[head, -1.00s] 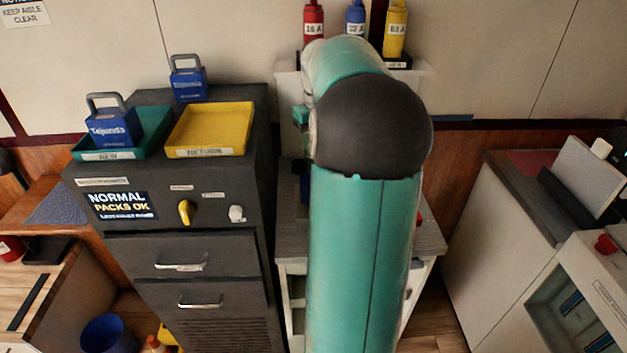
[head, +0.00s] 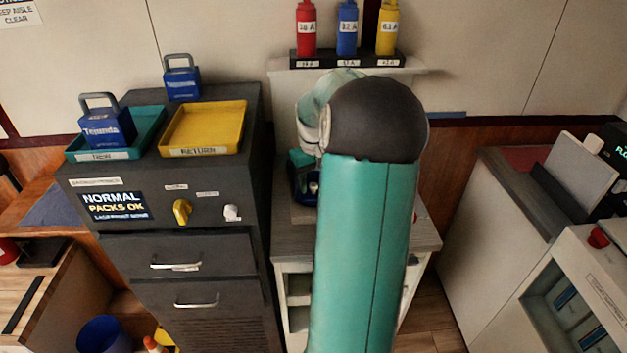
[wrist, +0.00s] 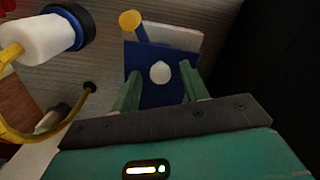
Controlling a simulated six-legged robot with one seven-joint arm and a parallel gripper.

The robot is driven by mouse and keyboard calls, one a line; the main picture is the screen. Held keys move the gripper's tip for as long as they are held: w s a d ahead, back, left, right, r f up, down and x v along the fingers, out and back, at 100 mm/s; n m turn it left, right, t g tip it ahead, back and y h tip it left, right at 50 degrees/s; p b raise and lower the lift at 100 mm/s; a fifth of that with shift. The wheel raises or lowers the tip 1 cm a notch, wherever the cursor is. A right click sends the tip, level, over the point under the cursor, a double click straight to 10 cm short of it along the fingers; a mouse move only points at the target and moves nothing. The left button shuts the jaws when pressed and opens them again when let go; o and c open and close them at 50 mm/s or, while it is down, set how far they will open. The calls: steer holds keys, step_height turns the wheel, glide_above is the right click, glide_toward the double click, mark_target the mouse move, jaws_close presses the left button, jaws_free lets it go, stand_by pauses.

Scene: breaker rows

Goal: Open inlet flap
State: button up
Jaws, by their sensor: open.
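In the wrist view a blue panel (wrist: 150,96) with a white round knob (wrist: 160,72) lies in front of my gripper (wrist: 161,74). A yellow-tipped blue lever (wrist: 131,22) stands at its far edge, with a pale plate (wrist: 172,38) behind. The open fingers sit one on each side of the knob in the picture; I cannot tell if they touch anything. No label shows the inlet flap, so I cannot tell whether this panel is it. In the head view my arm hides most of the bench there; a blue part (head: 301,192) shows at its left.
A white and blue cylinder (wrist: 48,34) and a yellow hose (wrist: 75,118) lie left of my gripper. A dark cabinet (head: 185,265) with a yellow tray (head: 203,128) stands left of the bench (head: 427,232). Bottles stand on a shelf (head: 420,71) behind my arm.

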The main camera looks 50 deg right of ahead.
jaws_close()
steer(key=shift+w+d+r, duration=0.1)
steer(key=shift+w+r, duration=0.05)
steer(key=shift+r, duration=0.1)
